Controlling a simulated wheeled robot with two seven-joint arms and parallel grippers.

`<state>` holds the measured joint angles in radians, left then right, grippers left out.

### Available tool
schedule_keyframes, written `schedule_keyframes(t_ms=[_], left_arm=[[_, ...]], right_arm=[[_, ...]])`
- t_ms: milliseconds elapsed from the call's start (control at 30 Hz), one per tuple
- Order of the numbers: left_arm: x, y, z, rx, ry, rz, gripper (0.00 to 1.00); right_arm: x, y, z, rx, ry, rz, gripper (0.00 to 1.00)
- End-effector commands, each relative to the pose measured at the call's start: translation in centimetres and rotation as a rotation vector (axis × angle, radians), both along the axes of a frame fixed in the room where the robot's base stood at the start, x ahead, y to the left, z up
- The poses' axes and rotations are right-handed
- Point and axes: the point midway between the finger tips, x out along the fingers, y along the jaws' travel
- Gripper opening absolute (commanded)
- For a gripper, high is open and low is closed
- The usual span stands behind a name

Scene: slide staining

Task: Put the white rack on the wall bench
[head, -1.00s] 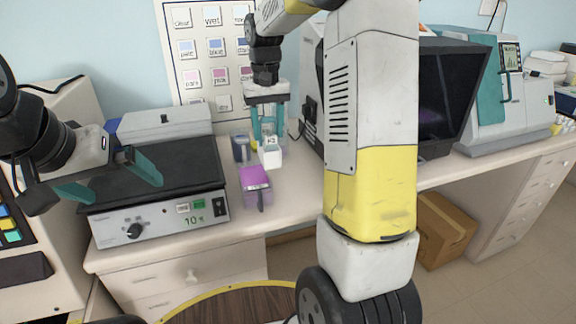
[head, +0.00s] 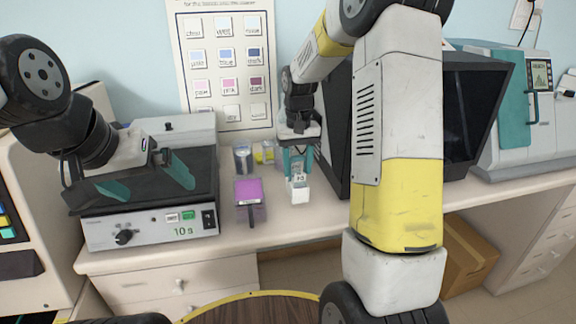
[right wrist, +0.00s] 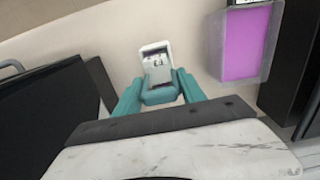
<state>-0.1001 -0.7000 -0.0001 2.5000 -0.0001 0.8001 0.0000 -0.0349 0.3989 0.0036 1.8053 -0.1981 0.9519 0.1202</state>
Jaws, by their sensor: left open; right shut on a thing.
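The white rack (head: 298,190) is small and box-like and hangs from my right gripper (head: 297,165), which is shut on it with teal fingers. In the right wrist view the rack (right wrist: 157,60) sits between the fingertips of the gripper (right wrist: 160,88), with the pale bench surface behind it. The wall bench (head: 290,226) runs along the wall under the rack. I cannot tell whether the rack's bottom touches it. My left gripper (head: 145,188) is open and empty, over the dark top of the grey machine with the green display.
A pink-filled container (head: 249,194) stands left of the rack. Behind it are a grey container (head: 243,157) and a yellow one (head: 264,152). The grey machine (head: 150,232) is at the left, a black-screened device (head: 470,105) at the right. Bare bench lies in front of the rack.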

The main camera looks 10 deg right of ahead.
Motion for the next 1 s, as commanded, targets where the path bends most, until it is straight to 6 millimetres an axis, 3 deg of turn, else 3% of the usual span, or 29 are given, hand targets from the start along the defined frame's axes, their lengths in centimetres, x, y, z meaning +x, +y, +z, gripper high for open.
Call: schedule_keyframes(t_ms=[100, 467, 500, 600, 1000], left_arm=[[0.0, 0.0, 0.0, 0.0, 0.0, 0.0, 1.0], [0.0, 0.0, 0.0, 0.0, 0.0, 0.0, 1.0], [0.0, 0.0, 0.0, 0.0, 0.0, 0.0, 1.0], [0.0, 0.0, 0.0, 0.0, 0.0, 0.0, 1.0], [0.0, 0.0, 0.0, 0.0, 0.0, 0.0, 1.0]], right_arm=[[-0.1, 0.0, -1.7, 0.0, 0.003, -0.001, 0.0], [0.0, 0.0, -2.1, 0.0, 0.001, 0.0, 0.0], [0.0, 0.0, -2.2, 0.0, 0.001, 0.0, 0.51], [0.0, 0.0, -2.2, 0.0, 0.001, 0.0, 0.69], [0.0, 0.0, -1.5, 0.0, -0.001, 0.0, 0.69]])
